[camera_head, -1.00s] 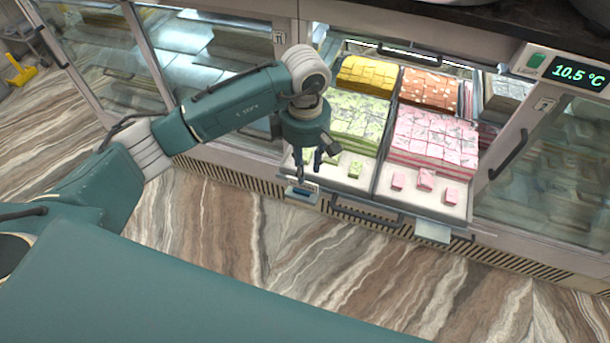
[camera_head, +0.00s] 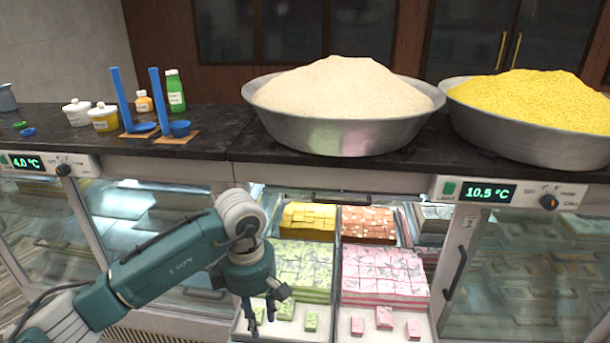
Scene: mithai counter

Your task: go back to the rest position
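My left gripper (camera_head: 262,318) hangs down in front of the open display case. Its two dark fingers are apart, and I see nothing between them. It is in front of the left tray, near the small loose green sweets (camera_head: 286,309). Stacked green sweets (camera_head: 304,265) lie behind them, with yellow sweets (camera_head: 308,220) at the back. The right tray (camera_head: 372,330) holds pink sweets (camera_head: 384,273) and orange sweets (camera_head: 369,224). My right gripper is not in view.
A dark counter (camera_head: 215,139) runs above the case. Glass doors flank the opening.

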